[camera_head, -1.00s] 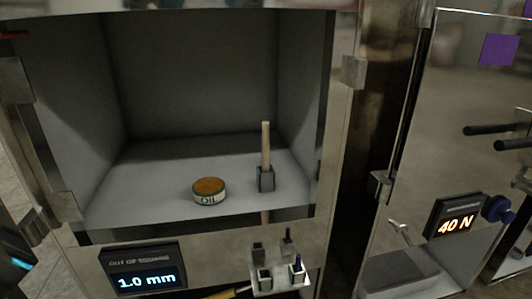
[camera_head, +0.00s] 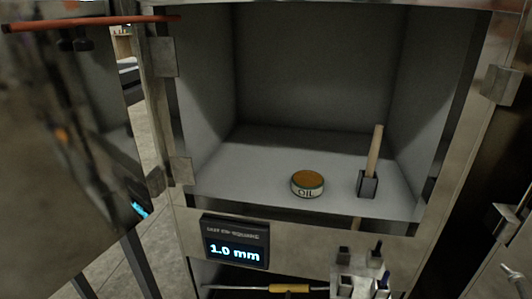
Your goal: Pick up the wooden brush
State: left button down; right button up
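The wooden brush (camera_head: 375,153) stands upright, tilted slightly right, in a small dark holder (camera_head: 368,184) on the cabinet shelf. Only its pale wooden handle shows; its lower end is hidden in the holder. A round oil tin (camera_head: 307,184) with a brown top and a label reading OIL sits to its left on the same shelf.
The open cabinet's shelf (camera_head: 250,170) is mostly clear. An open door with a red bar (camera_head: 90,24) stands at left. A display (camera_head: 235,240) reading 1.0 mm and a rack of small holders (camera_head: 362,264) sit below the shelf edge. A yellow-handled tool (camera_head: 290,288) lies lower down.

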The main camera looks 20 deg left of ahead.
aim_at(376, 144)
jog(key=i+l+z, duration=0.2)
jog(key=i+z, duration=0.15)
jog(key=i+l+z, duration=0.1)
jog(key=i+z, duration=0.25)
jog(key=i, duration=0.1)
